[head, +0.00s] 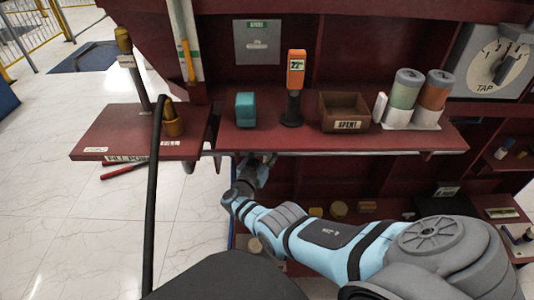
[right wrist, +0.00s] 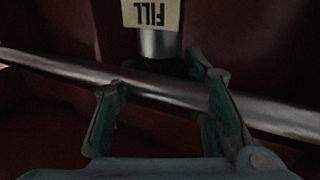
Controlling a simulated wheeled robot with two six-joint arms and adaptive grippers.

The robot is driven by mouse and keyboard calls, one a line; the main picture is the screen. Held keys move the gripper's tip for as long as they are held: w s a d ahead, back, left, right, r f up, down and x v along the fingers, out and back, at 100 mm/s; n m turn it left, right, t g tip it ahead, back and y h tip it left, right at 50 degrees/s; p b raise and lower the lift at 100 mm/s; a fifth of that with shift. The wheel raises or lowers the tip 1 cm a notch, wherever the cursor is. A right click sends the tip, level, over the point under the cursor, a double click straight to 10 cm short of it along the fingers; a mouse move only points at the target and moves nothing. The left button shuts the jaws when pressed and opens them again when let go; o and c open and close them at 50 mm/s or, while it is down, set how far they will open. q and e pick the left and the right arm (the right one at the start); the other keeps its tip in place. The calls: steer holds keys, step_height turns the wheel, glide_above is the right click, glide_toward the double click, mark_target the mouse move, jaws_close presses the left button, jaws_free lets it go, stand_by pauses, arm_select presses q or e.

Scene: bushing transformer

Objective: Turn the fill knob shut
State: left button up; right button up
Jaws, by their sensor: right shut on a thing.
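In the right wrist view, an upside-down FILL tag (right wrist: 153,13) hangs at a short silver cylinder (right wrist: 160,43), the fill fitting. A dark part, the fill knob (right wrist: 163,67), sits at its lower end, mostly in shadow. My right gripper (right wrist: 158,75) has its fingers on either side of it and is shut on it; the exact contact is hard to see. In the head view, my right gripper (head: 257,160) is under the front edge of the red shelf (head: 350,141), where the knob is hidden. My left gripper is not in view.
A silver rail (right wrist: 60,70) crosses close by the fingers; in the head view the rail (head: 330,153) runs along the shelf front. On the shelf stand a teal block (head: 245,110), an orange-topped tool (head: 296,70), a brown SPENT bin (head: 345,108) and two canisters (head: 404,90). A black hose (head: 152,200) hangs at left.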

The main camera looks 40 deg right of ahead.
steer(key=shift+a, duration=0.1)
stand_by(0.3)
steer(key=o, duration=1.1)
steer(key=shift+o, duration=0.2)
step_height(320, 180, up, 10)
steer(key=shift+f, duration=0.1)
